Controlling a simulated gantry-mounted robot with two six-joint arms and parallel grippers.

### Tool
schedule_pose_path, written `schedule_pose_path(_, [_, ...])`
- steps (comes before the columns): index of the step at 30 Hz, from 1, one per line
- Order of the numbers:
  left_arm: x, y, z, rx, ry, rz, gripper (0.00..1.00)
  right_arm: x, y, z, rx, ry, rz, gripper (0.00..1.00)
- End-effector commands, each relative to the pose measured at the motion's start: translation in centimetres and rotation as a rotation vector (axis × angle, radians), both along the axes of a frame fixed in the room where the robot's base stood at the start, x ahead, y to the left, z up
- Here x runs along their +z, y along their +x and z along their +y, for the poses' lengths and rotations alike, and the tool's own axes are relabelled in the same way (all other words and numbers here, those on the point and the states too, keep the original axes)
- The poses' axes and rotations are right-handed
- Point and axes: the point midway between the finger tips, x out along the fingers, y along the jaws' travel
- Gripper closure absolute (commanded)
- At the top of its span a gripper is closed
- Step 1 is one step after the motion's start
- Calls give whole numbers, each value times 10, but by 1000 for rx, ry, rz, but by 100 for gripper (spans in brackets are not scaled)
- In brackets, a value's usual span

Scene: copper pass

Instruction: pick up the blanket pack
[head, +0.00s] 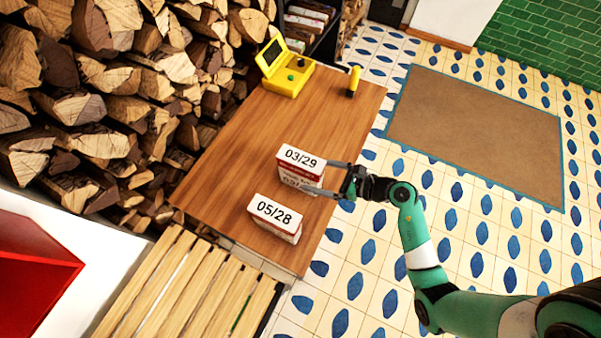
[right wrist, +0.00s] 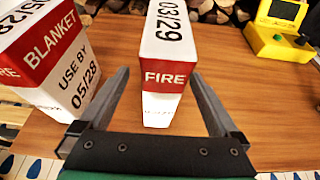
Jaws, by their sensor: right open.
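Two white-and-red blanket packs stand on the wooden table. One pack (head: 299,158) has 03/29 on top. The other pack (head: 275,215), marked 05/28, stands closer to the slatted bench. In the right wrist view the 03/29 pack (right wrist: 167,50) is in the middle with FIRE on its red band, and the 05/28 pack (right wrist: 55,62) is at the left, reading BLANKET and USE BY 05/28. My right gripper (head: 318,176) is open, its fingers pointing at the 03/29 pack, one towards each side. In the wrist view a finger shows either side of it (right wrist: 161,76). My left gripper is not in view.
A yellow device (head: 287,78) with a raised screen and a small yellow-and-black object (head: 354,82) stand at the table's far end. Stacked firewood (head: 110,90) lines the left side. A slatted wooden bench (head: 185,290) adjoins the near end. The table (head: 235,125) has bare room between.

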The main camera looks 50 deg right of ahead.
Motion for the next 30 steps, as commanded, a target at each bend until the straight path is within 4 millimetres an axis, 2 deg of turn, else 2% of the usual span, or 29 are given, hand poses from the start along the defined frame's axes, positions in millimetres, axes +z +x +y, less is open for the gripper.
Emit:
schedule_pose_path(8, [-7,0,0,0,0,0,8,-6,14,4,1,-1,-2,3])
schedule_pose_path(15, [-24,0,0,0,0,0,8,-21,50,13,2,0,-2,3])
schedule_pose_path(23, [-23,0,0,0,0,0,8,-20,55,14,-2,0,-2,3])
schedule_pose_path(26, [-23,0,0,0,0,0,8,-20,55,14,-2,0,-2,17])
schedule_pose_path(30, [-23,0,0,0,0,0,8,-20,55,14,-2,0,-2,42])
